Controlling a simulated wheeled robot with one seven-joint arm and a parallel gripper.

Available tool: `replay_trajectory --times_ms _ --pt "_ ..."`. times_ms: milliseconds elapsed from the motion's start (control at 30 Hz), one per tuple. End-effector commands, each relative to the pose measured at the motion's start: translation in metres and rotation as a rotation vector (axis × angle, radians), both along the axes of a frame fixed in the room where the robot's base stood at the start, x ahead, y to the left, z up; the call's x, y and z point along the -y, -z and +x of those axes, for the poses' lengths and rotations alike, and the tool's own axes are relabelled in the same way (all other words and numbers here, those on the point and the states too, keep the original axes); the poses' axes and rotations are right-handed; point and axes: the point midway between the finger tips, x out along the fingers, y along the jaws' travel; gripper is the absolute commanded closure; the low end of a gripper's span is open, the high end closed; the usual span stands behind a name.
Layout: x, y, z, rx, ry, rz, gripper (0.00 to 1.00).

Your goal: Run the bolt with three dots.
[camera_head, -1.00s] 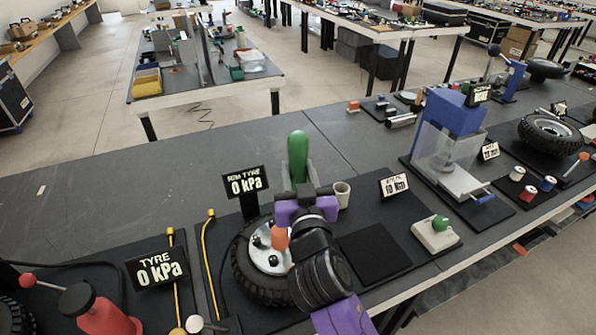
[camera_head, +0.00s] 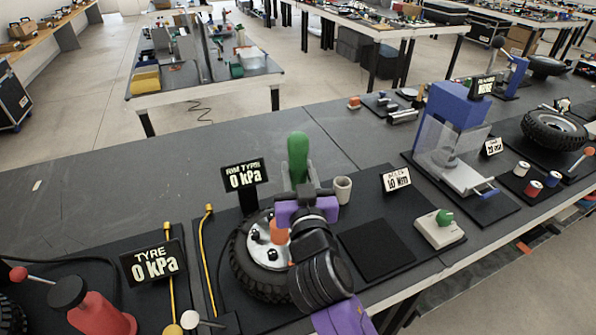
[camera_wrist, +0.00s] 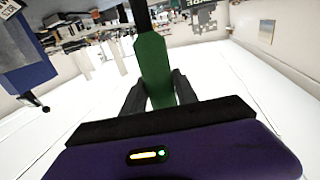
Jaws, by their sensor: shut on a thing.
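My gripper (camera_head: 298,178) is shut on a green-handled tool (camera_head: 298,150), held above the bench just behind the wheel. The wrist view shows the tool's green body (camera_wrist: 154,62) between the two dark fingers, with a dark part beyond it. The wheel (camera_head: 244,274) lies flat, with a black tyre and pale hub. Several dark bolts (camera_head: 254,237) stand on the hub, and an orange piece (camera_head: 277,238) rises beside my wrist. My arm hides the wheel's right side. The dots on the bolts are too small to read.
A black pad (camera_head: 375,249) is bare.

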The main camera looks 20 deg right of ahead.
Motion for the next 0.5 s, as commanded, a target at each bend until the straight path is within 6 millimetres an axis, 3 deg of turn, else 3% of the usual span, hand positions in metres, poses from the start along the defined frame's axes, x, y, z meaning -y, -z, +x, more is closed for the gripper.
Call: replay_trajectory --times_ms 500 --pt "-0.0002 0.0033 0.0002 0.004 -0.001 0.000 1.00"
